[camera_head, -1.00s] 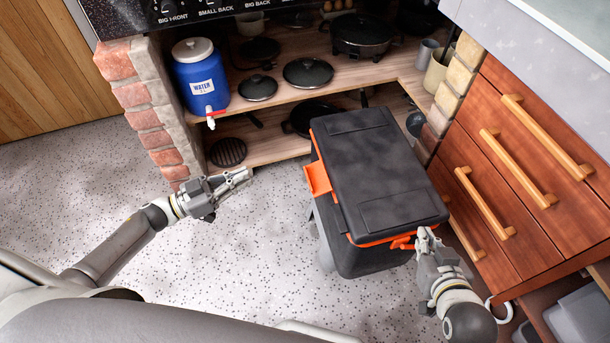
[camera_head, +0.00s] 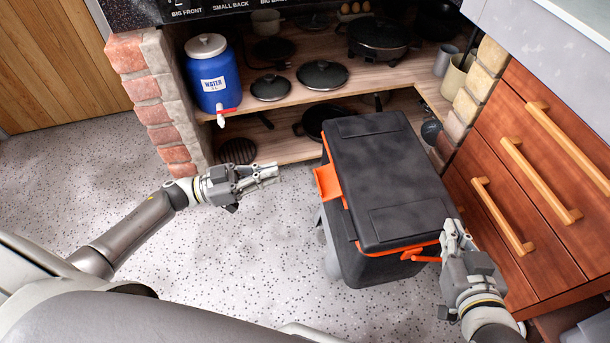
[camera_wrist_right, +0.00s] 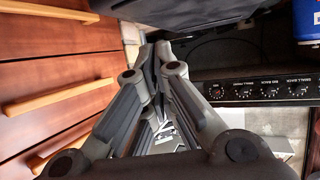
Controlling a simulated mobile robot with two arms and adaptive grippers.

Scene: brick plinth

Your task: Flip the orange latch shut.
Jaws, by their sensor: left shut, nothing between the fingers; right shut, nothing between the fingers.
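A dark box (camera_head: 388,178) with a closed black lid and orange trim stands on the floor. An orange latch piece (camera_head: 424,256) sticks out from its front edge near the right corner. A second orange piece (camera_head: 327,183) juts out from its left side. My right gripper (camera_head: 450,232) is shut and empty, just right of the front orange piece; I cannot tell whether they touch. The shut fingers also show in the right wrist view (camera_wrist_right: 155,60), where no orange shows. My left gripper (camera_head: 274,175) is shut and empty in the air, left of the box.
Wooden drawers with bar handles (camera_head: 502,215) stand close on the right, beside my right arm. Behind the box, a shelf (camera_head: 300,88) holds pans and a blue water jug (camera_head: 213,80). A brick pillar (camera_head: 150,95) stands at the left. Speckled floor is free at the left.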

